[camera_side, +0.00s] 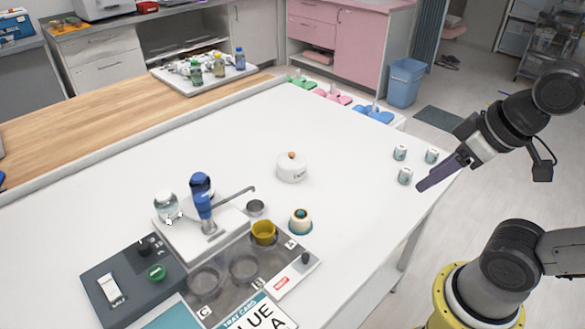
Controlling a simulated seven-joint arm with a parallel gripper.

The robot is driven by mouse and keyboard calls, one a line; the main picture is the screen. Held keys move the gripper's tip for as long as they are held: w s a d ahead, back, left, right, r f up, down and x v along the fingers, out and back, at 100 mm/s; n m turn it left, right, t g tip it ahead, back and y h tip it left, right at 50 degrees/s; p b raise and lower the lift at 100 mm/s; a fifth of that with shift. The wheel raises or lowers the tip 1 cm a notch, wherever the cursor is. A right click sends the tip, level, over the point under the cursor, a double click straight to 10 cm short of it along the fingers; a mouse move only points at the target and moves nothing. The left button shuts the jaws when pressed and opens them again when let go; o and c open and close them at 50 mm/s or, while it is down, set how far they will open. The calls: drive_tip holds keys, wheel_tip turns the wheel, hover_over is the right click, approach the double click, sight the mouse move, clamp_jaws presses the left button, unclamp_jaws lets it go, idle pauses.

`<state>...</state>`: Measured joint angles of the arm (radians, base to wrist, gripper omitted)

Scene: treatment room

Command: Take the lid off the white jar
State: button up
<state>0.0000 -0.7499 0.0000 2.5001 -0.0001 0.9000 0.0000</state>
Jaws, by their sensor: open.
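The white jar (292,172) stands upright near the middle of the white table. Its white lid (291,160) sits on top and has a small brown knob (291,154). My gripper (422,187) is over the right edge of the table, well to the right of the jar and apart from it. It is open, with nothing seen between its fingers. From this side the fingers overlap, so the gap between them is hidden.
A yellow cup (264,233), a round teal-and-cream pot (300,221), a small metal cup (255,207) and a stand with a blue top (201,190) are in front of the jar. The table behind the jar is clear.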

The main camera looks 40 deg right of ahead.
drive_tip(key=o, duration=0.8)
